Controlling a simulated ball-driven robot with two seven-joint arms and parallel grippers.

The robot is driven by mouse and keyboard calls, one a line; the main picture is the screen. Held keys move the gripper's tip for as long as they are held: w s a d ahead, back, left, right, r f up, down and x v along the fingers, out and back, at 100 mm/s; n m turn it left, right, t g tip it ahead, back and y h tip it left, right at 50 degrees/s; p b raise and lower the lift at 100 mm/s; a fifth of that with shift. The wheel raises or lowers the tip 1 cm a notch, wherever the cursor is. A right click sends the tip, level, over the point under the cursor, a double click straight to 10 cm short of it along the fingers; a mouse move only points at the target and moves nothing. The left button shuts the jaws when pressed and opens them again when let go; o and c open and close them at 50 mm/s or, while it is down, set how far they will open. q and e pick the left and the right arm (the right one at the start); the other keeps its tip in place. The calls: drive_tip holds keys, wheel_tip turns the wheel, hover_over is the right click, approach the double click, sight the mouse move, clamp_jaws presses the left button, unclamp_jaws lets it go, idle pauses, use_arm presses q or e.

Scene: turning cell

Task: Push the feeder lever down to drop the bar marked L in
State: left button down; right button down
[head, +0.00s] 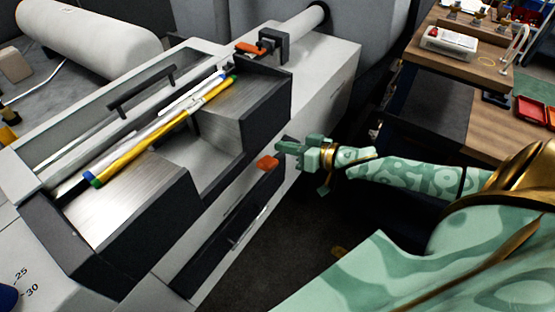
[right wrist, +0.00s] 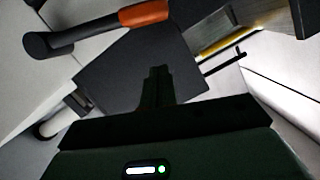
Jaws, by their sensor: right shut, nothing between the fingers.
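A lever with an orange grip (head: 267,162) sticks out from the front face of the bar feeder (head: 222,185). In the right wrist view an orange grip on a dark lever arm (right wrist: 145,13) lies beyond my fingers. My right gripper (head: 281,146) is shut and empty, just above and right of the front orange grip in the head view; whether it touches is unclear. Its shut fingers (right wrist: 157,85) also show in the wrist view. A yellow bar (head: 150,145) and a white bar (head: 165,117) lie side by side on the feeder. I cannot read an L. My left gripper is out of view.
A second orange-gripped lever (head: 249,48) sits at the feeder's far end. A dark rail handle (head: 142,88) stands beside the bars. A wooden bench (head: 482,62) with a white box (head: 448,42) is at the upper right. Dark floor lies between feeder and bench.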

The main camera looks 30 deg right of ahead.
sight(278, 160)
drive_tip(key=f, duration=0.1)
drive_tip(key=a+f, duration=0.2)
drive_tip(key=f, duration=0.1)
drive_tip(key=shift+w+b, duration=0.35)
drive_tip(key=shift+b, duration=0.05)
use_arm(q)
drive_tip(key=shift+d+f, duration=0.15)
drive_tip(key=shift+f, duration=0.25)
use_arm(e)
drive_tip(key=shift+a, duration=0.1)
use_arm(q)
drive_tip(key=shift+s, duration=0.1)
use_arm(e)
drive_tip(key=shift+f, duration=0.15)
